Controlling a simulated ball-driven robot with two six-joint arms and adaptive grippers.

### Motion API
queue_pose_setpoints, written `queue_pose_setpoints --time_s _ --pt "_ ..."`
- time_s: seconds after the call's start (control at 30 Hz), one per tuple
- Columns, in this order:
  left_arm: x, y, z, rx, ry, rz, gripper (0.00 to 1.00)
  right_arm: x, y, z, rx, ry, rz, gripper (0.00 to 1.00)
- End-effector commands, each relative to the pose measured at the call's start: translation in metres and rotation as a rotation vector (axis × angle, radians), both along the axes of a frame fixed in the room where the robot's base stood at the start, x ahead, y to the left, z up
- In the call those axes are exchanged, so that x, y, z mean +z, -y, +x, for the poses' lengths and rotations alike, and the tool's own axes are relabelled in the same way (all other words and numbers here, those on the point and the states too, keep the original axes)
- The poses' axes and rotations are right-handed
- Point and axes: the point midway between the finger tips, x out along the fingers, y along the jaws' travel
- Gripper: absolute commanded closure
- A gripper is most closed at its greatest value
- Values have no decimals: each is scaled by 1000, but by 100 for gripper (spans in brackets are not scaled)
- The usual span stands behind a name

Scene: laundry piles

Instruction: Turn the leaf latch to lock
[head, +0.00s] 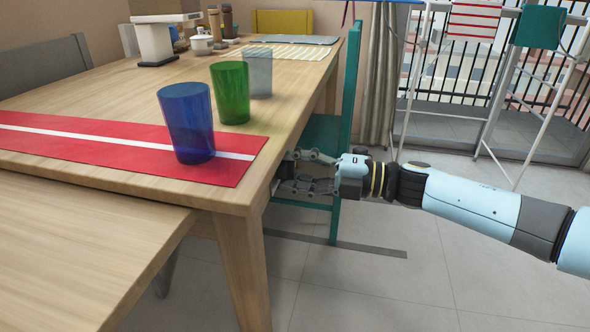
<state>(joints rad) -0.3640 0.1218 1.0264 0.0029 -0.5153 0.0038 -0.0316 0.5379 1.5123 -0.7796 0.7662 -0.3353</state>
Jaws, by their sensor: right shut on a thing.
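The wooden table (330,62) fills the left and middle of the head view. A lower wooden leaf (80,262) sits at its front left, a step below the main top. My right gripper (281,176) comes in from the right, its fingers at the table's right side edge, just under the top near the front corner. It is shut on a small part there, seemingly the leaf latch; fingers and table edge hide most of it, so its turn angle cannot be told. My left gripper is not in view.
A blue cup (187,125) stands on the red runner (90,150), with a green cup (231,95) and a clear grey cup (258,75) behind. A teal chair (348,90) stands close behind my right gripper. A drying rack (490,85) is at the back right; floor at lower right is clear.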

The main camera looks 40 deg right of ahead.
Motion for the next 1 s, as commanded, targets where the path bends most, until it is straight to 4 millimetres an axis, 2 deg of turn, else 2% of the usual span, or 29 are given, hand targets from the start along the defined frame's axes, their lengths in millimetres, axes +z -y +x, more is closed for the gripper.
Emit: queue_pose_setpoints --time_s 0.17,0.5,0.53,0.67,0.7,0.87,1.0 --pt "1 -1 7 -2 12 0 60 -2 0 -1 0 7 -15 94" --pt "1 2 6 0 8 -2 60 -2 0 -1 0 8 -16 94" --pt "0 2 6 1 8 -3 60 -2 0 -1 0 8 -16 58" --pt "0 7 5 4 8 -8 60 -1 0 -1 0 8 -14 41" --pt "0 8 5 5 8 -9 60 -1 0 -1 0 8 -14 38" --pt "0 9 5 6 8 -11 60 -1 0 0 0 10 -13 38" --pt "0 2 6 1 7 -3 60 -1 2 -3 0 8 -13 38"
